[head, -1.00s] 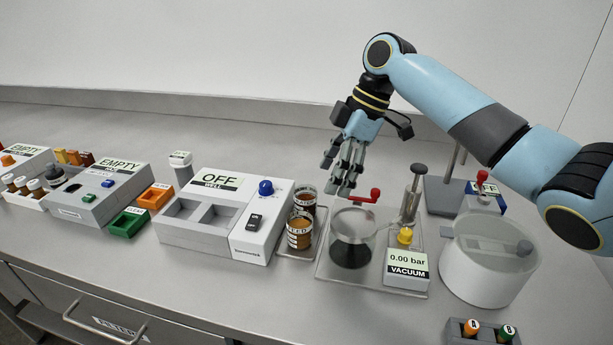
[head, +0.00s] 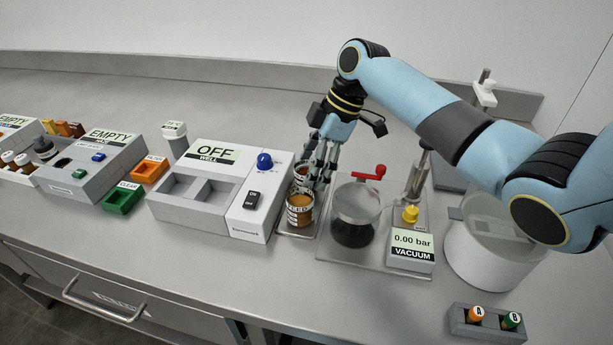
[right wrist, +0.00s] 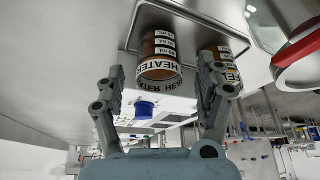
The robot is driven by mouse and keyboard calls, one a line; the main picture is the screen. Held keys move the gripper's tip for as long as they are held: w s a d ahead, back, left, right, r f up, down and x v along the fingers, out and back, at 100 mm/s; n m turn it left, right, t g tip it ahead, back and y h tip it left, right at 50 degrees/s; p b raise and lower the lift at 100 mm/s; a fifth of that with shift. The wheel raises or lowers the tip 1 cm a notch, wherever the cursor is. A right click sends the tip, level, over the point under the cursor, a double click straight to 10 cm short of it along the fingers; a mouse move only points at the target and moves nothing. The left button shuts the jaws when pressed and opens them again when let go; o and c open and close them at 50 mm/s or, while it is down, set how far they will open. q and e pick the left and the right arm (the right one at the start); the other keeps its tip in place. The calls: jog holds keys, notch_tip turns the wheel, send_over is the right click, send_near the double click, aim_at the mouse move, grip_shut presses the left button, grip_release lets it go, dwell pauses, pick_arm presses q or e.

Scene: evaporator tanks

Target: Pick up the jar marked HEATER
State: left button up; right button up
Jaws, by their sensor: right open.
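Two brown-filled jars stand on a small tray (head: 284,230). The rear jar (head: 300,172) is partly hidden by my right gripper (head: 322,170). The front jar (head: 300,211) has a pale label that seems to read FEED. In the right wrist view, a jar (right wrist: 160,58) marked HEATER appears upside down, ahead of and between the spread fingertips of my right gripper (right wrist: 165,78). The second jar (right wrist: 226,58) is partly behind the right finger, its lettering partly covered. The gripper is open and empty; contact with the jars cannot be told. My left gripper is out of view.
The white WELL box (head: 220,195) stands close left of the tray. The vacuum plate (head: 345,256) with a clear chamber (head: 355,215) and red handle (head: 369,173) is close right. A white tub (head: 485,260) stands farther right.

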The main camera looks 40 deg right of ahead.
jog(key=shift+w+a+f, duration=0.1)
jog(key=shift+a+f, duration=0.1)
jog(key=shift+f, duration=0.5)
jog(key=c, duration=1.4)
